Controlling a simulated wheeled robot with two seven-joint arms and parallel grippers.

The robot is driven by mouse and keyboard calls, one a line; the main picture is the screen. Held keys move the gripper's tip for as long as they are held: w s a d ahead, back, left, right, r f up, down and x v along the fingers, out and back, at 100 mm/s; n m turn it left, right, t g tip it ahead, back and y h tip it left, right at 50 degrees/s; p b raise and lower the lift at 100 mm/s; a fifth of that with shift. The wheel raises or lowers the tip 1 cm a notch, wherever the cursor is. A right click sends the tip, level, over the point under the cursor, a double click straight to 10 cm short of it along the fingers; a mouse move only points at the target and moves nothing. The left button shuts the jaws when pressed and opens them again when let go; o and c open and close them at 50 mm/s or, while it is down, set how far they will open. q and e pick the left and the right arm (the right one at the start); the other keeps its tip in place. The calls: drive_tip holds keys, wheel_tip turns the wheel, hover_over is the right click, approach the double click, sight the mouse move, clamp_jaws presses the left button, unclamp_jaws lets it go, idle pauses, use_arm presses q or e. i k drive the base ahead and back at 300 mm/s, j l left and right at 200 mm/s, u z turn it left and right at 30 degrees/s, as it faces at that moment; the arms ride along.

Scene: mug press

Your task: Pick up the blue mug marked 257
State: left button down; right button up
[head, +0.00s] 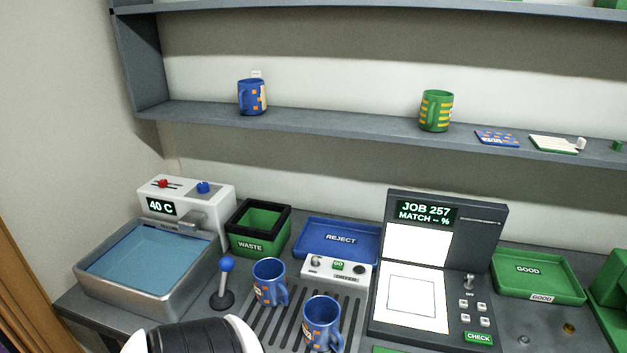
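Three blue mugs with orange and white marks are in the head view. One blue mug (247,98) stands upright on the shelf at the left. A second blue mug (268,281) stands on the slotted grate of the counter, its handle to the right. A third blue mug (319,326) stands nearer, at the bottom edge, its handle also to the right. I cannot read the number 257 on any of them. Neither of my grippers shows; a white and black part of mine is at the bottom left, close to the grate.
A press (418,214) reads JOB 257, right of the mugs. A lever (226,277) with a blue knob, a water basin (87,285), a WASTE bin (259,248) and a REJECT tray (314,255) surround the grate. A green mug (436,112) stands on the shelf (330,129).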

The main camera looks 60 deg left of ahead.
sight(321, 314)
drive_tip(key=u, duration=1.8)
